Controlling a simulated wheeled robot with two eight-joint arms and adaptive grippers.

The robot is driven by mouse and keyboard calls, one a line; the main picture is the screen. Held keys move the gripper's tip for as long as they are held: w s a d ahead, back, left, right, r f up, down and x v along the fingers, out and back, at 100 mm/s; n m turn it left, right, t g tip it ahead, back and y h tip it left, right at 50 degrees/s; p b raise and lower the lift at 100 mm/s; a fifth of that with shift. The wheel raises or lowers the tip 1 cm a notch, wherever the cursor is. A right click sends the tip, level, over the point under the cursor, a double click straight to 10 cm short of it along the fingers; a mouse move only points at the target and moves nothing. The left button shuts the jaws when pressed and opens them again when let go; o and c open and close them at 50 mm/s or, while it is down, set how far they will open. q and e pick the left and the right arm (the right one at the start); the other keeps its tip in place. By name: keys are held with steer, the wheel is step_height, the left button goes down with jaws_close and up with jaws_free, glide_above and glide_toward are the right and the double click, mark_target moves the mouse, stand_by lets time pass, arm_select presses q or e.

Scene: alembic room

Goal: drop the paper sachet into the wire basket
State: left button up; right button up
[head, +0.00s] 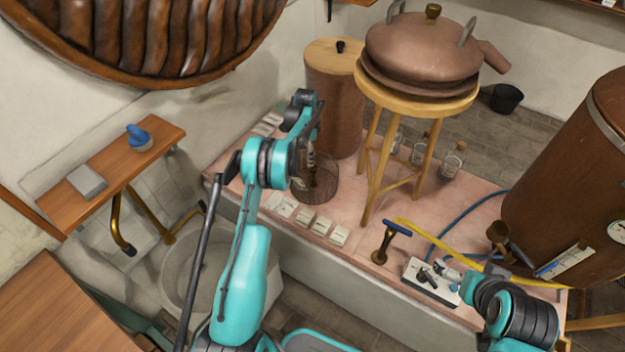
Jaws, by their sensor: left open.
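The wire basket (318,187) is a round, dark mesh container standing on the pink tiled ledge. My left gripper (311,157) points down over the basket's opening; it is open, and I see no sachet between its fingers. Small pale paper sachets (322,226) lie in a row on the ledge in front of the basket. More pale sachets (267,124) lie behind my left arm, partly hidden by it. Whether a sachet lies inside the basket is too dark and small to tell. My right arm is at the lower right; its fingers are not clear.
A wooden stool (416,97) bearing a copper pot (424,47) stands right of the basket, with glass bottles (453,160) behind. A copper drum (334,90) stands behind the basket. A white tray (431,283) with small tools and a yellow hose (480,268) are near my right arm.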

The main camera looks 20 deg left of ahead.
arm_select(q)
step_height(320, 180, up, 12)
stand_by(0.4)
steer(key=shift+f, duration=0.1)
steer(key=s+d+r+n+t, duration=0.2)
steer(key=s+d+r+n, duration=0.1)
steer(key=s+d+r, duration=0.45)
steer(key=s+d+r+n+t, duration=0.2)
steer(key=s+d+r, duration=0.3)
steer(key=s+r, duration=0.5)
steer(key=s+d+f+n+t, duration=0.1)
steer(key=s+d+f+n, duration=0.1)
steer(key=s, duration=0.8)
steer(key=s+d+f+n+t, duration=0.2)
steer(key=s+d+f, duration=0.1)
steer(key=s, duration=0.7)
steer(key=shift+s+d+n, duration=0.25)
steer(key=shift+d+n, duration=0.15)
steer(key=shift+d, duration=0.1)
